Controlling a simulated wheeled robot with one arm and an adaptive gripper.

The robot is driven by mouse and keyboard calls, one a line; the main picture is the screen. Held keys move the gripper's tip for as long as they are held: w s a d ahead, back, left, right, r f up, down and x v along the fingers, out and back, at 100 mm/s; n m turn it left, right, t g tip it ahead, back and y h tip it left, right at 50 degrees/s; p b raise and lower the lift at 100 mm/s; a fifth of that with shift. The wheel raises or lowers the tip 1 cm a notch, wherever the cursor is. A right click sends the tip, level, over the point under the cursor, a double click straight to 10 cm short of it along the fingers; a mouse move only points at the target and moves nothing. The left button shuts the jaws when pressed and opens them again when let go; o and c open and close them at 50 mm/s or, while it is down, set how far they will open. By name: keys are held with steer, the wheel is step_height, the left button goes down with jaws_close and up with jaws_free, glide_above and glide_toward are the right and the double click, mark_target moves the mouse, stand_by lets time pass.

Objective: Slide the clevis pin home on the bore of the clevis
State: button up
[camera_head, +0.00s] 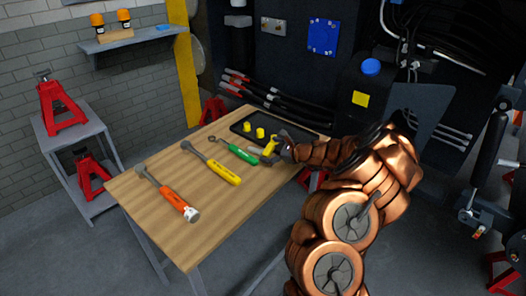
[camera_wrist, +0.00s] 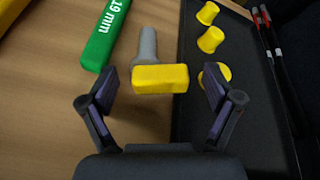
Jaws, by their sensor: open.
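The clevis pin appears to be the grey shaft with a yellow block-shaped head (camera_wrist: 160,78). It lies at the wooden table's far end, beside the black tray; its yellow head also shows in the head view (camera_head: 270,146). My gripper (camera_wrist: 160,88) is open, with one finger on each side of the yellow head. A gap shows on both sides, so neither finger seems to touch it. In the head view my gripper (camera_head: 275,151) reaches in from the right. I cannot make out the clevis or its bore in either view.
The black tray (camera_wrist: 190,112) holds several yellow caps. A green-handled wrench (camera_head: 240,153), a yellow-handled tool (camera_head: 222,172) and an orange-handled tool (camera_head: 176,201) lie on the wooden table (camera_head: 150,235). Dark machinery with a blue plate (camera_head: 323,37) stands behind. Red jack stands are at left.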

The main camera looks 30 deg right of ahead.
steer(key=c, duration=1.4)
steer(key=shift+c, duration=0.5)
steer(key=shift+r, duration=0.15)
